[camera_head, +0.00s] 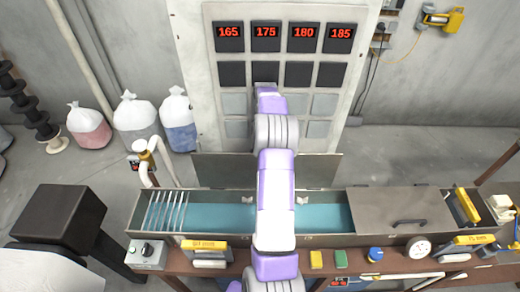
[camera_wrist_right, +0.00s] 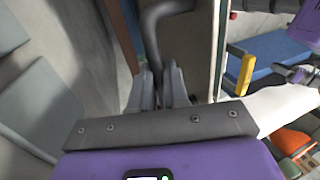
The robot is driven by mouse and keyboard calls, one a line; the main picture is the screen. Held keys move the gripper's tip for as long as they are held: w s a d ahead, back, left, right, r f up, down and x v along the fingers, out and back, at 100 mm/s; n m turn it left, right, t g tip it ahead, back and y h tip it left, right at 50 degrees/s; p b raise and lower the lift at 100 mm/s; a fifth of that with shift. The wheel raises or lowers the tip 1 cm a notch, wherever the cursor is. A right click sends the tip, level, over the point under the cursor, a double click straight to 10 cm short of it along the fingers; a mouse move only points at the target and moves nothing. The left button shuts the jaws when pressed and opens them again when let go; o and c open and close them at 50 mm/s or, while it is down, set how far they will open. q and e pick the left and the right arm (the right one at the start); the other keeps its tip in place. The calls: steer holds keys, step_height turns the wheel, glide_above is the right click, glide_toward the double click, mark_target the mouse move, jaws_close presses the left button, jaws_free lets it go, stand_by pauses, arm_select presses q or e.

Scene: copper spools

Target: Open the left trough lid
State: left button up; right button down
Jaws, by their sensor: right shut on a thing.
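The long trough (camera_head: 138,226) holds blue-green liquid, and its left part is uncovered. The left trough lid (camera_head: 222,170) stands roughly upright behind the trough, partly hidden by my right arm. The right wrist view shows a lid face (camera_wrist_right: 192,45) and its dark curved handle (camera_wrist_right: 152,22). My right gripper (camera_wrist_right: 159,78) is shut on that handle; in the head view my arm hides the handle. My left gripper is in neither view.
A second lid (camera_head: 375,207) with a handle lies shut on the trough's right part. Metal rods (camera_head: 165,212) cross the left end. A gauge (camera_head: 418,247) and small coloured blocks line the front ledge. A panel with red numbers (camera_head: 267,32) stands behind.

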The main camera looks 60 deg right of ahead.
steer(key=shift+s+a+f, duration=0.1)
steer(key=shift+s+f, duration=0.05)
steer(key=shift+f, duration=0.35)
steer(key=c, duration=1.3)
jaws_free()
steer(key=shift+o, duration=0.9)
steer(key=shift+d, duration=0.3)
steer(key=shift+a+r, duration=0.15)
steer(key=shift+r, duration=0.3)
step_height(320, 180, up, 9)
steer(key=shift+r, duration=0.15)
